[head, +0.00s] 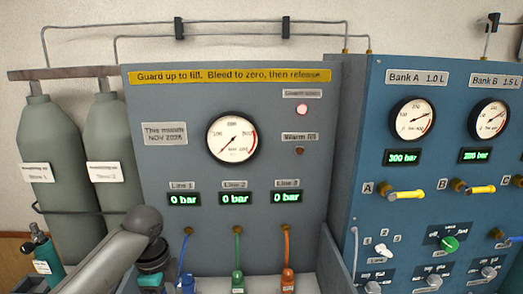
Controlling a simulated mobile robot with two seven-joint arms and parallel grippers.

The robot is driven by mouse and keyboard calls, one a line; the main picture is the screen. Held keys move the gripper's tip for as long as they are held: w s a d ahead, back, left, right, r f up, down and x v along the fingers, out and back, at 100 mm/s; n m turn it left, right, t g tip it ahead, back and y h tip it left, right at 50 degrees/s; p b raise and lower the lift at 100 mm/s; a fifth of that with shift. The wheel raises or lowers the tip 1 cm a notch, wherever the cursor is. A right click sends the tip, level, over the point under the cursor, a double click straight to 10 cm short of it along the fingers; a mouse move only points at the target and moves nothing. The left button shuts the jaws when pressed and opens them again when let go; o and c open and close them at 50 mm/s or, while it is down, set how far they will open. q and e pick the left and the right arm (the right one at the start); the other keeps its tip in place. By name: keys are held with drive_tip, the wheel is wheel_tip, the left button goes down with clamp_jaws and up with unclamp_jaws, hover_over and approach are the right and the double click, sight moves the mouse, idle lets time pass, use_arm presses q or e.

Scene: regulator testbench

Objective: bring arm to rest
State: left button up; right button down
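My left arm comes in from the lower left in the head view. It bends at a grey rounded joint in front of the grey panel (320,170), and a dark part hangs below the joint. The fingers of my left gripper do not show. My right arm and gripper are out of view.
Blue, green and orange hoses (287,250) run down to fittings below. A blue panel (450,145) stands right; grey cylinders (60,165) and a small teal bottle (43,255) stand left.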

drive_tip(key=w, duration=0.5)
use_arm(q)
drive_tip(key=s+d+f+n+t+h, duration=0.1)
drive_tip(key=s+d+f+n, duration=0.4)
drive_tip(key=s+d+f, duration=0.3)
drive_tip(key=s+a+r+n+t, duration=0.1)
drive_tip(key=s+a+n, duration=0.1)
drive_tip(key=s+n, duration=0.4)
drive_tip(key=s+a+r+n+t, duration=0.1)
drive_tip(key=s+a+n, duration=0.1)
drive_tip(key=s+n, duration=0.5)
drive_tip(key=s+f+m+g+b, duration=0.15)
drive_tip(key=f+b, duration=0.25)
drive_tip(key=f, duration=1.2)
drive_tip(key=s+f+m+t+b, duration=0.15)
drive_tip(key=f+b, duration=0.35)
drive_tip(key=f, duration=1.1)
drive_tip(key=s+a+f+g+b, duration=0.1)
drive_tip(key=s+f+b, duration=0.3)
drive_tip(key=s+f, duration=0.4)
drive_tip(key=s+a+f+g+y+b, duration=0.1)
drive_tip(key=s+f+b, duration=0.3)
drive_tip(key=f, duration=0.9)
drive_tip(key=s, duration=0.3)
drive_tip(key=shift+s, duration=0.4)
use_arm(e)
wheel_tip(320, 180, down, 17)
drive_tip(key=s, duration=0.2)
